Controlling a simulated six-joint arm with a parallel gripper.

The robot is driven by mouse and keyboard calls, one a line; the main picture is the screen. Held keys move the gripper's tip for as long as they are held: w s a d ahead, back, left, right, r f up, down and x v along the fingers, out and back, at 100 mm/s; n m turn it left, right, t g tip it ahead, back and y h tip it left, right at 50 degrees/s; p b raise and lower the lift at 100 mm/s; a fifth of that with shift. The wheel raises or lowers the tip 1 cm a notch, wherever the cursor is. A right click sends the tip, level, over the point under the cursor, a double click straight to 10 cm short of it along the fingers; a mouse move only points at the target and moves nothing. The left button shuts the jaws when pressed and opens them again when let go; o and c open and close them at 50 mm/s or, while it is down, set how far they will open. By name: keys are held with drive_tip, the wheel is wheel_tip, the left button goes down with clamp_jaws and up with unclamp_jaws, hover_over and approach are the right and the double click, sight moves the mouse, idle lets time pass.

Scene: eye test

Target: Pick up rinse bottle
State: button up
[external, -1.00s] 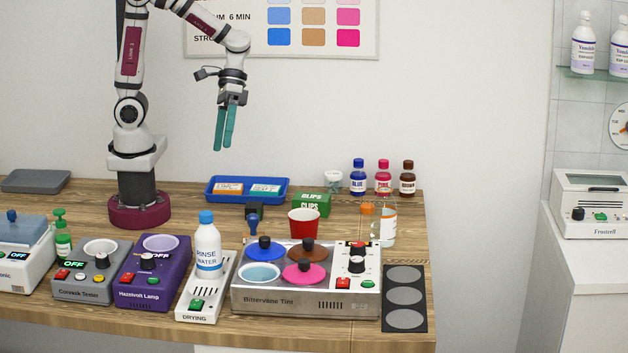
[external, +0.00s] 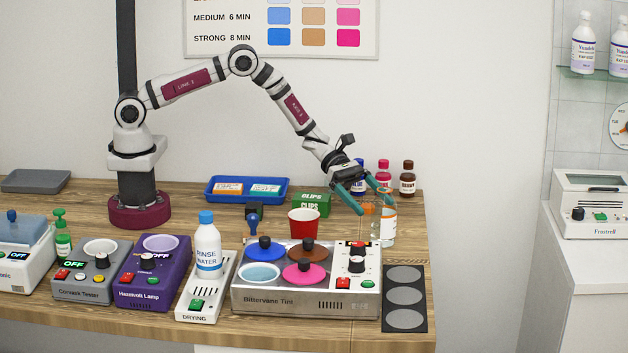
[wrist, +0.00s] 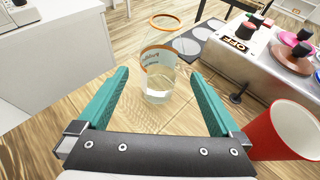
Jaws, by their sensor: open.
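A white bottle with a blue cap, labelled RINSE WATER (external: 208,250), stands upright on the white drying unit (external: 197,306). In the wrist view this clear bottle (wrist: 157,85) shows ahead of and between the fingertips. My gripper (external: 374,206) is open and empty, pointing down and right near the clear bottle, far to the right of the RINSE WATER bottle. The wrist view shows the green fingers (wrist: 159,74) spread wide. I cannot tell whether they touch the clear bottle.
A red cup (external: 303,223) stands left of my gripper, close to the right finger in the wrist view. The tint unit (external: 262,302) is in front, with a black mat (external: 405,274) to its right. Blue, pink and brown bottles (external: 407,180) stand behind my gripper.

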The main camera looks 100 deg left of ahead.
sight(380, 196)
drive_tip(key=x, duration=0.4)
drive_tip(key=c, duration=1.5)
drive_tip(key=shift+r, duration=0.1)
drive_tip(key=shift+r, duration=0.5)
wheel_tip(380, 196, up, 3)
drive_tip(key=shift+f, duration=0.1)
drive_tip(key=s+d+r, duration=0.2)
drive_tip(key=d, duration=0.1)
drive_tip(key=s+d+r, duration=0.2)
drive_tip(key=s+d, duration=0.1)
drive_tip(key=s+d+r, duration=0.2)
drive_tip(key=d+r, duration=0.1)
drive_tip(key=shift+s, duration=0.15)
idle(0.7)
